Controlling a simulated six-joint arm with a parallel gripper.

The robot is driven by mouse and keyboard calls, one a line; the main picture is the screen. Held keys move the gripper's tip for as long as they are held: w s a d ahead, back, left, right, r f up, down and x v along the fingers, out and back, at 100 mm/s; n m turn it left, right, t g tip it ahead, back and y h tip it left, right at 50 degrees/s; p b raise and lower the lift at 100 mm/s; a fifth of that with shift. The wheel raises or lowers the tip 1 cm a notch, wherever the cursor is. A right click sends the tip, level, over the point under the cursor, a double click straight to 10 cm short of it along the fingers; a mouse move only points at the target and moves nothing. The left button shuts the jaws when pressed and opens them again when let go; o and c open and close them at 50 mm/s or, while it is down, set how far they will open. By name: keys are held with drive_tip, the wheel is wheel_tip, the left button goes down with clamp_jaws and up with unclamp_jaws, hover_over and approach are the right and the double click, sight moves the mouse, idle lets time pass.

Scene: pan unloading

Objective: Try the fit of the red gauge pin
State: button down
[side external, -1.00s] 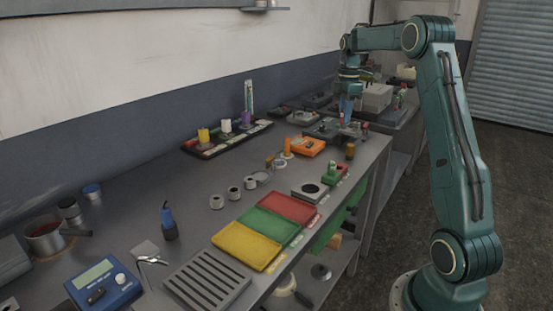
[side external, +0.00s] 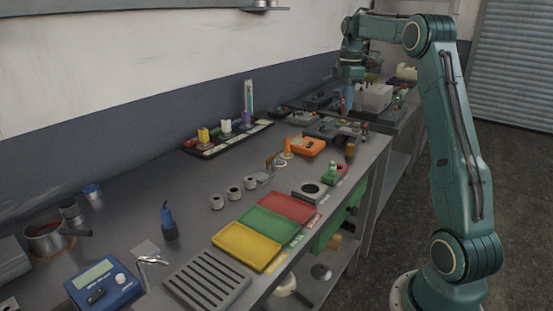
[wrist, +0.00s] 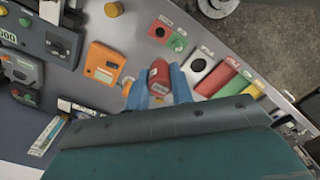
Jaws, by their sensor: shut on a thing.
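My gripper (wrist: 158,88) has its blue fingers shut on the red gauge pin (wrist: 158,74), which has a pale label, in the wrist view. The pin's lower end is hidden or pointing away from the camera. In the side view my gripper (side external: 347,98) hangs above the far end of the bench; the pin is too small to make out there. A pale plate with a dark round hole (wrist: 198,65) lies beside the coloured trays, apart from my gripper. A red block with a hole (wrist: 160,29) and a green one (wrist: 177,41) sit close together near the bench edge.
An orange box (side external: 306,147) stands near the gripper. A dark rack (side external: 205,150) holds yellow, white and purple pieces at the wall. Red (side external: 288,207), green (side external: 268,222) and yellow (side external: 245,246) trays lie along the front edge. Several grey rings stand mid-bench, with open surface around them.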

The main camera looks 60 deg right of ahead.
drive_tip(key=w+a+f+n, duration=0.2)
drive_tip(key=w+a+f, duration=0.2)
drive_tip(key=a, duration=0.6)
drive_tip(key=w+a+f+n, duration=0.3)
drive_tip(key=w+a+f, duration=0.1)
drive_tip(key=w+a, duration=0.4)
drive_tip(key=w+a+f+n, duration=0.3)
drive_tip(key=w+a, duration=0.4)
drive_tip(key=a, duration=0.5)
drive_tip(key=shift+a+f, duration=0.25)
drive_tip(key=shift+f, duration=0.45)
drive_tip(key=shift+f, duration=0.25)
drive_tip(key=shift+f, duration=1.85)
drive_tip(key=shift+f, duration=1.4)
drive_tip(key=shift+r, duration=0.1)
idle(0.7)
